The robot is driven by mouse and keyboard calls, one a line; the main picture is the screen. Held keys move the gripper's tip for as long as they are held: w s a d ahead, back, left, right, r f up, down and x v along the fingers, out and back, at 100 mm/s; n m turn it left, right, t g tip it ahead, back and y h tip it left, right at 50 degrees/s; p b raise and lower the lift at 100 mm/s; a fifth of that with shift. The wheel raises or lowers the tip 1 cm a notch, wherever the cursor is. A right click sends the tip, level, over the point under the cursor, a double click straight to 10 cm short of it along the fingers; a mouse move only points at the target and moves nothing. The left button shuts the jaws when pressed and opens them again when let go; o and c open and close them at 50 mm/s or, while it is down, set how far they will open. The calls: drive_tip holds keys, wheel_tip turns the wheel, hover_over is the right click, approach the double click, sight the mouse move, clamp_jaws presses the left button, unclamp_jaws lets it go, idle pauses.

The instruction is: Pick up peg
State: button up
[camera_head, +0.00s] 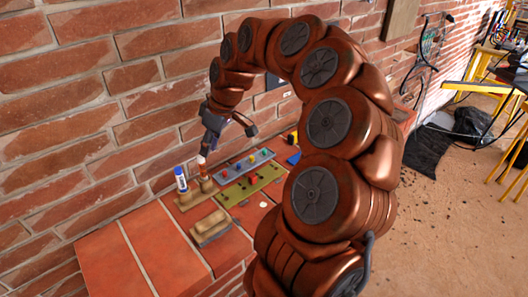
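My gripper (206,146) points down over the brick ledge, near the wall. Its fingertips are right above or at a small reddish-brown upright item with a pale top (202,164), standing at the wooden block (190,201). I cannot tell whether they touch it or how far apart the fingers are. A blue-and-white upright bottle-like item (181,180) stands to the left, at the same block. A grey-blue board (227,174) with small red, yellow and blue pieces and an olive-green board (237,193) with small pieces lie to the right. Which item is the peg is unclear.
A tan block or brush (209,227) lies nearer the front of the brick ledge (165,252). The front left of the ledge is clear. The brick wall (95,95) rises close behind. A black bag (440,145) and yellow-framed furniture (475,90) stand at right.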

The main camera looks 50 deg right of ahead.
drive_tip(key=w+d+f, duration=0.1)
drive_tip(key=d+f, duration=0.1)
drive_tip(key=d, duration=0.9)
drive_tip(key=m+t+h+p, duration=0.1)
drive_tip(key=m+h, duration=0.1)
approach(264, 150)
drive_tip(key=f, duration=0.1)
drive_tip(key=shift+w+d+f, duration=0.2)
drive_tip(key=shift+w+f, duration=0.15)
drive_tip(key=shift+f, duration=0.1)
drive_tip(key=shift+a+p+x, duration=0.1)
drive_tip(key=shift+p+x, duration=0.8)
drive_tip(key=shift+x, duration=0.85)
drive_tip(key=shift+a+p+x, duration=0.15)
drive_tip(key=shift+p+x, duration=0.75)
drive_tip(key=shift+x, duration=0.85)
drive_tip(key=shift+c, duration=0.3)
clamp_jaws()
